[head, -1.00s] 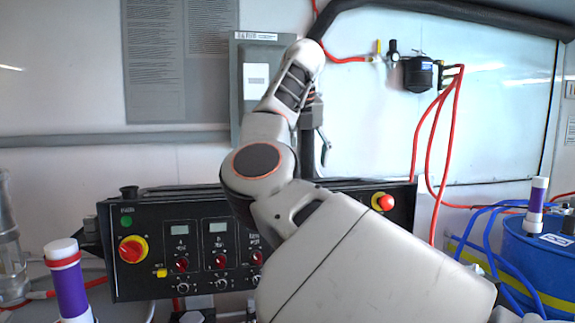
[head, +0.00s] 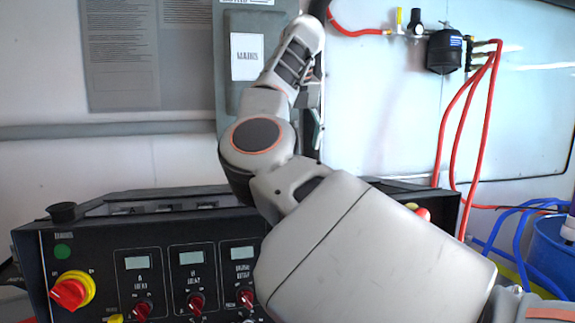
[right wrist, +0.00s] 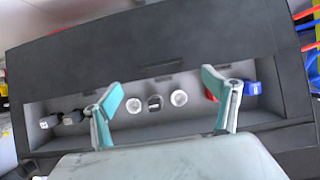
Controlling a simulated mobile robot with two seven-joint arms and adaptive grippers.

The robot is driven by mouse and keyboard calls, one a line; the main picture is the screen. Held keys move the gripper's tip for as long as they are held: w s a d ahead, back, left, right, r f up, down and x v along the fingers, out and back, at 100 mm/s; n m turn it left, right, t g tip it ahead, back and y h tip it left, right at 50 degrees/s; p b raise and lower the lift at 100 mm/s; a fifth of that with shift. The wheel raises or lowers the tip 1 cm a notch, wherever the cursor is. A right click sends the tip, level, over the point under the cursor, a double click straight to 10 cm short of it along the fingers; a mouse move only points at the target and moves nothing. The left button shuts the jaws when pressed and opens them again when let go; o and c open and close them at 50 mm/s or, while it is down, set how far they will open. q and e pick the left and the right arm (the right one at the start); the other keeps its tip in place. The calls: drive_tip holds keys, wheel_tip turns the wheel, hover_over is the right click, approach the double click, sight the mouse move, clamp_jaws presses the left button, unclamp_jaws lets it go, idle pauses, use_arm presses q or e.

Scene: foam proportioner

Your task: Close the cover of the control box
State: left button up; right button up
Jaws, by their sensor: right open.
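The control box (head: 165,262) is the black console at lower left in the head view, with displays, knobs and a red-yellow switch on its front. Its top holds a shallow open recess. In the right wrist view the recess (right wrist: 200,115) shows pale round fittings, plugs and a blue connector, with a wide dark panel (right wrist: 150,45) above it. I cannot tell for sure whether that panel is the cover. My right gripper (right wrist: 163,90) is open and empty, its teal fingers in front of the recess. In the head view a finger (head: 318,130) shows beyond my arm. My left gripper is out of view.
A grey MAINS box (head: 228,70) is on the wall behind my arm. A black filter (head: 444,52) with red hoses (head: 484,120) hangs to the right. A blue drum (head: 555,250) with blue hoses stands at the right edge.

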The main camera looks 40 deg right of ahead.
drive_tip(key=x, duration=0.6)
drive_tip(key=shift+w+d+f, duration=0.1)
drive_tip(key=shift+w+f, duration=0.05)
drive_tip(key=shift+f, duration=0.2)
drive_tip(key=shift+w+d+f, duration=0.1)
drive_tip(key=shift+w+f, duration=0.1)
drive_tip(key=shift+f, duration=0.2)
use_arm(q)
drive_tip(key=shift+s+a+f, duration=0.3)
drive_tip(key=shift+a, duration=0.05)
use_arm(e)
drive_tip(key=shift+c, duration=0.3)
drive_tip(key=c, duration=1.6)
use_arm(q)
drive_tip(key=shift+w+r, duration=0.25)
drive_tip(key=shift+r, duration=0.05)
use_arm(e)
drive_tip(key=shift+o, duration=0.2)
